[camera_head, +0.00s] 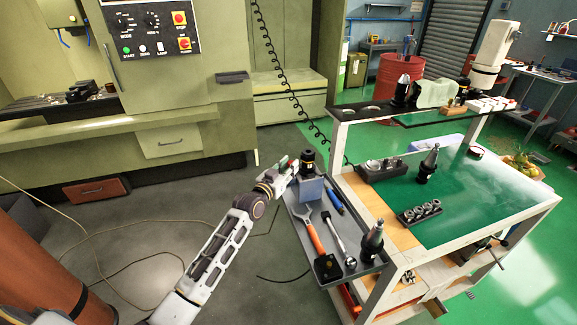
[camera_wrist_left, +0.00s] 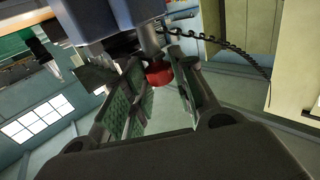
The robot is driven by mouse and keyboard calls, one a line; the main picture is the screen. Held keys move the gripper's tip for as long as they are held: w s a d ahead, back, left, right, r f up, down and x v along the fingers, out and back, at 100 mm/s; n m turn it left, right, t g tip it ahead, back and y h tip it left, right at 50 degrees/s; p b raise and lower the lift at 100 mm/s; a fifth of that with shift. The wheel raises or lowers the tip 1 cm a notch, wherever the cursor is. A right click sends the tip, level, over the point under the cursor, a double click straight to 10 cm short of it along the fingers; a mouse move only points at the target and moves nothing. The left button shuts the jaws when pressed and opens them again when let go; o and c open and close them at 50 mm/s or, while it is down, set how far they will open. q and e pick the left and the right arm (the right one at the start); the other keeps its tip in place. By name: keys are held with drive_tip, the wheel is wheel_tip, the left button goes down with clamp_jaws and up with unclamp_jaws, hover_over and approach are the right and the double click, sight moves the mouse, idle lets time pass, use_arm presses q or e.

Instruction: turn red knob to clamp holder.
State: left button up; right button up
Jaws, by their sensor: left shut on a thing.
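The red knob (camera_wrist_left: 159,75) shows in the left wrist view at the end of a metal shaft, below a blue-grey block (camera_wrist_left: 88,22). My left gripper (camera_wrist_left: 160,88) is shut on the knob, with one finger on each side. In the head view my left gripper (camera_head: 287,168) is at the left side of the blue-grey clamp block (camera_head: 311,190), where its fingers largely hide the knob. A black tool holder (camera_head: 308,160) stands upright in the top of the block. My right gripper does not show.
The cart's grey side tray (camera_head: 298,212) holds an orange-handled wrench (camera_head: 309,230), a ratchet (camera_head: 334,232), a blue tool (camera_head: 334,200) and a tapered holder (camera_head: 372,242). The green cart top (camera_head: 470,205) has a clear middle. A coiled black cable (camera_head: 290,85) hangs behind.

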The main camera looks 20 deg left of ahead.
use_arm(q)
drive_tip(key=shift+a+r, duration=0.15)
drive_tip(key=shift+r, duration=0.15)
drive_tip(key=o, duration=0.9)
drive_tip(key=shift+o, duration=0.6)
drive_tip(key=shift+f, duration=0.25)
drive_tip(key=v, duration=1.2)
